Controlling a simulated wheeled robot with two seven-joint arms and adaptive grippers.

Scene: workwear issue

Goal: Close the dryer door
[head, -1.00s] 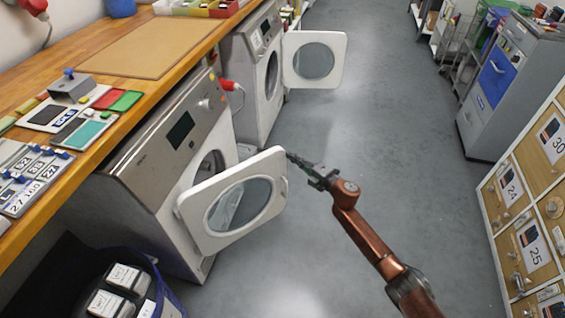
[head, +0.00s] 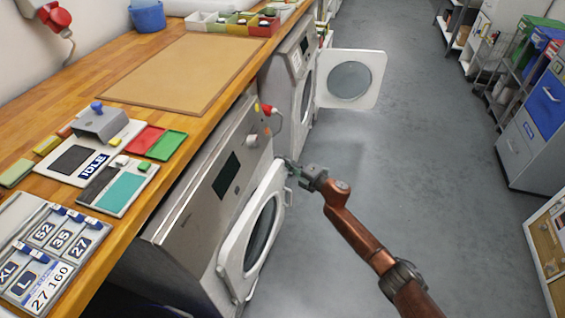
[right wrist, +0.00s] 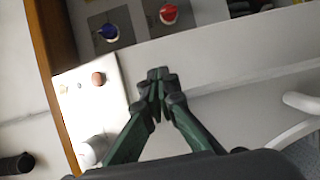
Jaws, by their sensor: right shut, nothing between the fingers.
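The near front-loading machine (head: 190,225) has a brushed front with a dark display. Its white round-windowed door (head: 232,250) stands ajar, its face angled close to the machine's front. A second machine (head: 290,75) further back has its door (head: 350,80) wide open. I cannot tell from labels which is the dryer. My right gripper (head: 290,163) is shut and empty, at the upper right edge of the near door; I cannot tell whether it touches. In the right wrist view its fingertips (right wrist: 158,76) are together, in front of pale surfaces. My left gripper is out of view.
A wooden counter (head: 150,140) runs above the machines, with number plates (head: 45,255), small trays and a blue bucket (head: 147,15). Grey floor (head: 420,150) is clear in the aisle; cabinets (head: 535,130) stand at right.

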